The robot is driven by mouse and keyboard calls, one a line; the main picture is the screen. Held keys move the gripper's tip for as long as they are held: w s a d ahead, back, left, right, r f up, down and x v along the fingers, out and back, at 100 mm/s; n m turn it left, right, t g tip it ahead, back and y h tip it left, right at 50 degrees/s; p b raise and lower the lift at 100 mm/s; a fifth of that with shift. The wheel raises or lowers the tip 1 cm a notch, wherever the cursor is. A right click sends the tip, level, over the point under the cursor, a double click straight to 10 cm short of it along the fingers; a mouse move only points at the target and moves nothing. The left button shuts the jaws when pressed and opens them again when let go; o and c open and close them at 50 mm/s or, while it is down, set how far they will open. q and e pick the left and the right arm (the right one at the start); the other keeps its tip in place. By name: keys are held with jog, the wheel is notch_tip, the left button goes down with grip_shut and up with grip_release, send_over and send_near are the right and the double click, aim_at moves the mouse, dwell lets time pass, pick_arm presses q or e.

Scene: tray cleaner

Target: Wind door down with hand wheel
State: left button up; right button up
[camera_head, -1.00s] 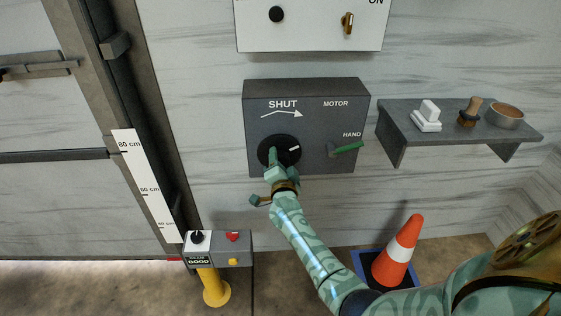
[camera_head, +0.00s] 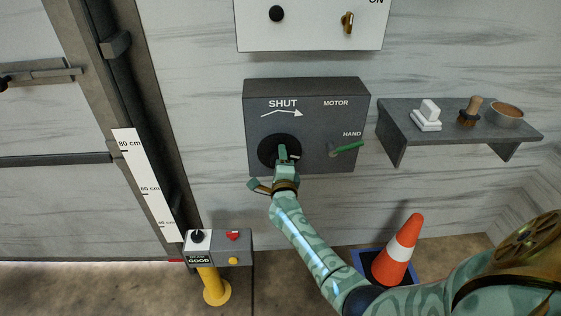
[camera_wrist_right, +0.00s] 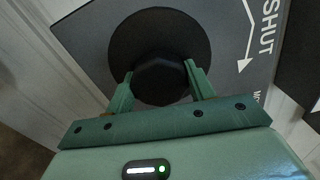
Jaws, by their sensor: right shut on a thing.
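The hand wheel is a black round disc (camera_head: 265,151) on the front of a dark grey box (camera_head: 310,120) marked SHUT with an arrow to the right. In the right wrist view its black hub (camera_wrist_right: 160,82) sits between two green fingers. My right gripper (camera_head: 284,153) is shut on the hub and hides part of the disc. The pale door (camera_head: 60,210) is at the left, its lower edge (camera_head: 90,262) above the bright floor. A white centimetre scale (camera_head: 150,185) stands beside it. My left gripper is out of view.
A beam post (camera_head: 218,248) stands below left. A shelf (camera_head: 400,130) with small items is at the right, and an orange cone (camera_head: 398,252) stands below it.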

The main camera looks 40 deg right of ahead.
jog(key=shift+f+m, duration=0.15)
jog(key=shift+m, duration=0.15)
jog(key=o, duration=1)
jog(key=shift+c, duration=0.2)
jog(key=p+v, duration=0.4)
jog(key=v, duration=1.2)
jog(key=shift+s+a, duration=0.2)
